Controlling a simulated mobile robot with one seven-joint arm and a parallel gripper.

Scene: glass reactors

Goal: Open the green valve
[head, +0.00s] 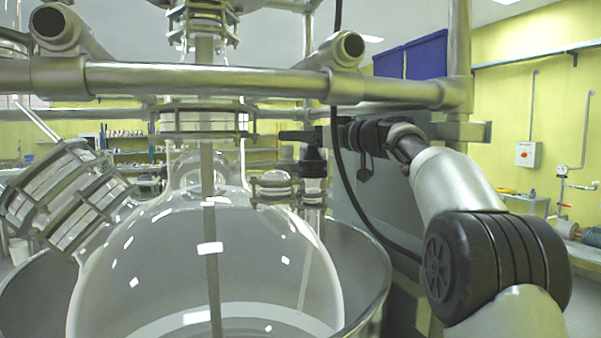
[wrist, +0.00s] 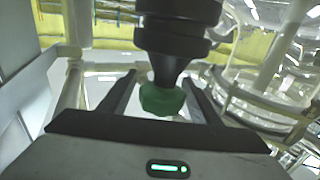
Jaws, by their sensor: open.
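The green valve (wrist: 163,99) shows in the wrist view as a green knob below a black fitting (wrist: 178,40). My gripper (wrist: 159,80) is open, with one dark finger on each side of the knob and a visible gap on both sides. In the head view my gripper (head: 292,136) reaches in from the right, beside the neck of the large glass reactor (head: 120,270). A black fitting (head: 313,160) stands just below the fingers there. I cannot make out the green knob in the head view.
A thick metal rail (head: 250,82) crosses above my gripper in the head view. A black cable (head: 345,180) hangs close to the gripper. A metal vessel (head: 365,265) surrounds the glass reactor. Glassware (wrist: 265,100) stands at the right in the wrist view.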

